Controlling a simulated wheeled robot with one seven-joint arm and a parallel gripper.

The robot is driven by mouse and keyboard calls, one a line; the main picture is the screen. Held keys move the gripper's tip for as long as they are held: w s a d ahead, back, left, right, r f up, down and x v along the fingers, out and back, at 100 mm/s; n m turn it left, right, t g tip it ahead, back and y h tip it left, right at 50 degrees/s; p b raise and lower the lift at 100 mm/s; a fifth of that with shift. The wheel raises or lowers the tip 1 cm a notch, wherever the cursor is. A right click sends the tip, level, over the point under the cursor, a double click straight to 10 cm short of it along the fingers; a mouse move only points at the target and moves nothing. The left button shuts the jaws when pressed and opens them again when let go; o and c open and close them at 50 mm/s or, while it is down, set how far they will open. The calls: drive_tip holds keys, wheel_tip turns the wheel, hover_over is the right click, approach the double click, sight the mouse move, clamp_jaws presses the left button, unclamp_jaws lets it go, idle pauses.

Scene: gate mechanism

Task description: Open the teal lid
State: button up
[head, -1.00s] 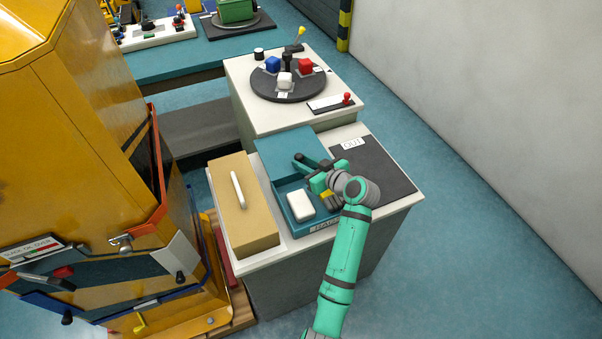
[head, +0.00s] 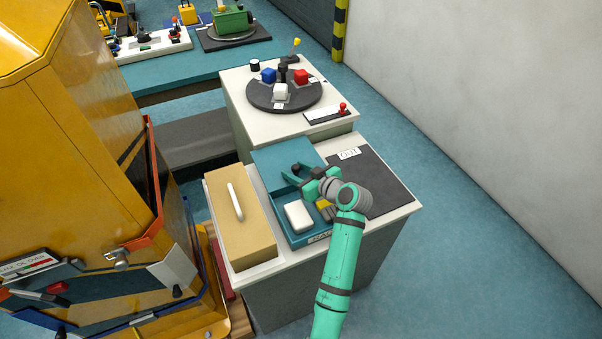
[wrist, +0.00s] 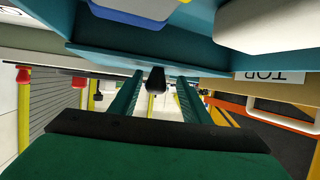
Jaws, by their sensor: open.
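The teal box (head: 304,239) stands on the white-topped counter. Its flat teal lid (head: 278,156) covers the back part, and the front part is open with a white block (head: 298,215) and a smaller yellow piece (head: 325,208) inside. My gripper (head: 289,182) is over the box near the lid's front edge, fingers apart. In the wrist view, a dark knob (wrist: 155,80) shows between the two teal fingers of my gripper (wrist: 160,85), and I cannot tell whether they touch it. The hand hides part of the lid in the head view.
A tan box with a white handle (head: 235,202) stands close on the left. A dark mat marked OUT (head: 372,180) lies to the right. A round dark turntable (head: 284,96) with coloured blocks is behind. A yellow machine (head: 80,150) fills the left side.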

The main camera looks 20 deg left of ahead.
drive_tip(key=v, duration=1)
drive_tip(key=shift+d+r, duration=0.15)
drive_tip(key=shift+d, duration=0.05)
